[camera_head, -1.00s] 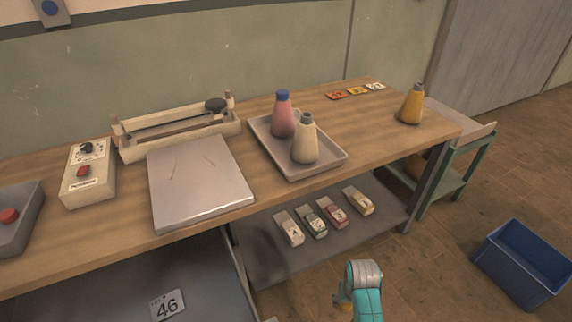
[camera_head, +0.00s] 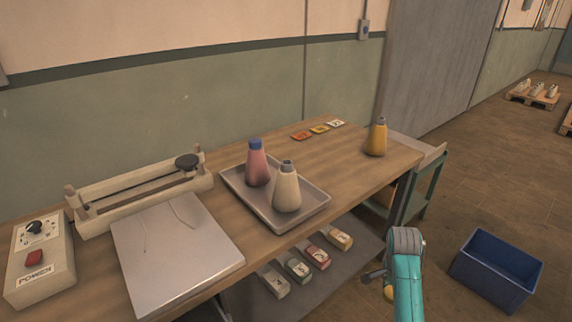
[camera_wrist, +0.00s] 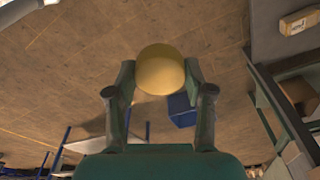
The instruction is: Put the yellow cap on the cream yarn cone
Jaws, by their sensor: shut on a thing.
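The cream yarn cone (camera_head: 286,190) stands upright in the grey tray on the workbench, with a dark grey tip on top. The yellow cap (camera_wrist: 160,70) is a rounded, smooth piece between the two fingers of my gripper (camera_wrist: 160,82) in the wrist view. The fingers touch it from both sides and hold it over the floor. In the head view the fingers are mostly hidden behind my teal arm, low in front of the bench and right of the cone.
The tray (camera_head: 315,207) also holds a pink cone (camera_head: 257,165) with a blue cap. A yellow cone (camera_head: 376,138) stands at the bench's right end. Several small boxes (camera_head: 298,268) lie on the lower shelf. A blue bin (camera_head: 497,268) stands on the floor at right.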

